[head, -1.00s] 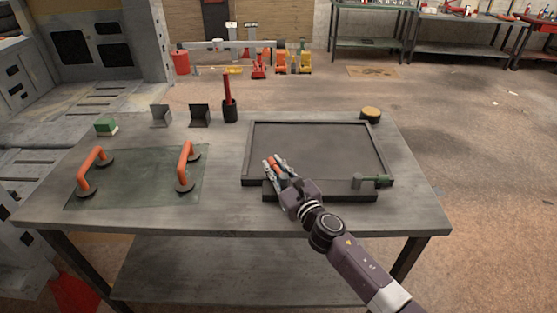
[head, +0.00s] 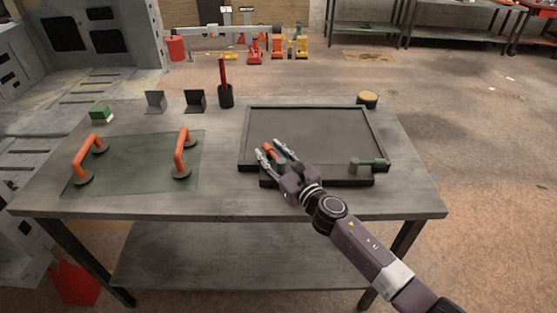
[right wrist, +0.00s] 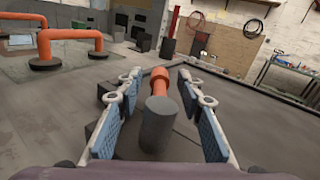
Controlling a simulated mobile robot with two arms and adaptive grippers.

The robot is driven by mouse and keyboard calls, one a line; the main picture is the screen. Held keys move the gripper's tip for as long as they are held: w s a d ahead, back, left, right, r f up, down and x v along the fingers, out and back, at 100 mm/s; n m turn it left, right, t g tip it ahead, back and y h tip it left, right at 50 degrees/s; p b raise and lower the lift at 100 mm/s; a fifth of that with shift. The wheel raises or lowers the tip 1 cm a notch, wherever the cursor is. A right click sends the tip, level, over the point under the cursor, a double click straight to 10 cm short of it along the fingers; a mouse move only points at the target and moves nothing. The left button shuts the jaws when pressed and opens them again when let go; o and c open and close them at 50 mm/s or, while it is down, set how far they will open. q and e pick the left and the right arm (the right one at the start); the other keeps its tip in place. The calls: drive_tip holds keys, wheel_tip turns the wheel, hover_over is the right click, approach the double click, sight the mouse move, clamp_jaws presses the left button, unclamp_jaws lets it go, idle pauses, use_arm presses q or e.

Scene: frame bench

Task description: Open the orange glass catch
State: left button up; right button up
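The orange glass catch (right wrist: 161,82) has an orange lever and a dark grey round end, at the front edge of the black frame (head: 247,135). In the head view the catch (head: 279,154) is partly hidden by my right gripper. My right gripper (head: 268,150) is open, with one finger on each side of the catch. The right wrist view shows gaps between the blue finger pads and the catch. My left gripper is not in view.
A glass pane (head: 135,165) with two orange-handled suction lifters (head: 181,155) lies at the left of the bench. Behind stand a green block (head: 100,113), two dark brackets (head: 195,101), a cup with a red tool (head: 225,96) and a yellow-topped round item (head: 367,98).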

sight(284, 166)
drive_tip(key=v, duration=1.1)
drive_tip(key=shift+s+d, duration=0.15)
drive_tip(key=shift+s, duration=0.15)
drive_tip(key=shift+c, duration=0.5)
